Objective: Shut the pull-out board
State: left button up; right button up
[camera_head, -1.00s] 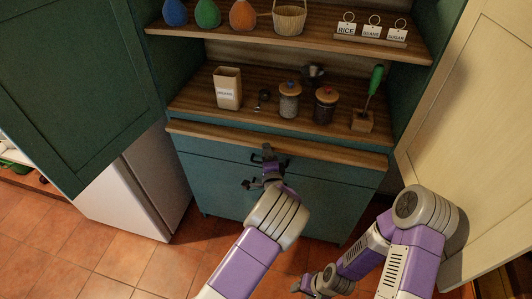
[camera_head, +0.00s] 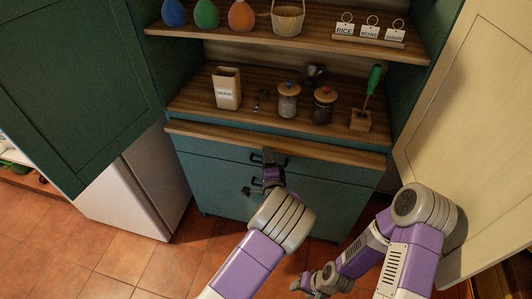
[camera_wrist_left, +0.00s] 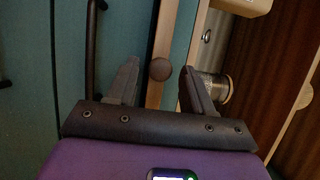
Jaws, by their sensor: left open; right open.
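The pull-out board (camera_head: 215,134) is a long wooden strip that sticks out below the counter, across the front of the teal cabinet. Its front edge (camera_wrist_left: 163,42) and round dark knob (camera_wrist_left: 159,69) show in the left wrist view. My left gripper (camera_head: 268,158) is in front of the cabinet near the middle of the board. In the wrist view this gripper (camera_wrist_left: 160,72) is open, with the knob appearing between its fingers; contact cannot be told. My right gripper (camera_head: 318,281) is open and low at the front, away from the board.
Dark handles (camera_head: 247,191) sit on the cabinet front below the board. A carton (camera_head: 227,88), two jars (camera_head: 288,100) and a green-handled tool (camera_head: 375,78) stand on the counter. Open doors flank the cabinet on the left (camera_head: 75,90) and right (camera_head: 475,120).

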pick_arm(q)
jog(key=p+v, duration=0.1)
jog(key=v, duration=0.4)
